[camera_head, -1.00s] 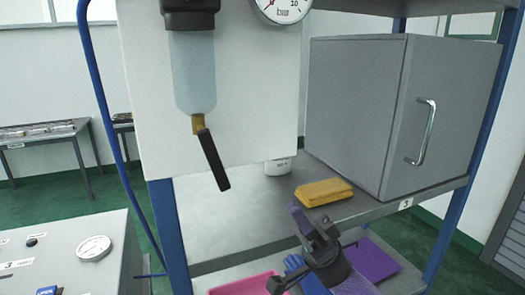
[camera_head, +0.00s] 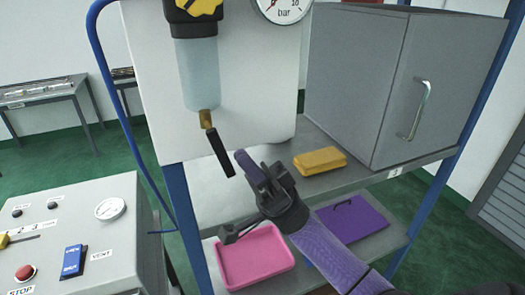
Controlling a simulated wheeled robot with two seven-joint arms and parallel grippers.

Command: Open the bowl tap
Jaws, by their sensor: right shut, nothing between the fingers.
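The bowl (camera_head: 198,73) is a clear, pale blue cylinder hanging under a black and yellow head on the white panel. Its tap has a brass body (camera_head: 206,119) below the bowl and a black lever (camera_head: 221,153) slanting down to the right. My right gripper (camera_head: 244,172), dark with a purple arm, is shut and empty. Its fingertips are just to the right of the lever's lower end; whether they touch it I cannot tell. My left gripper is out of view.
A control box (camera_head: 130,238) stands at the left. A blue hose (camera_head: 118,103) runs beside the panel.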

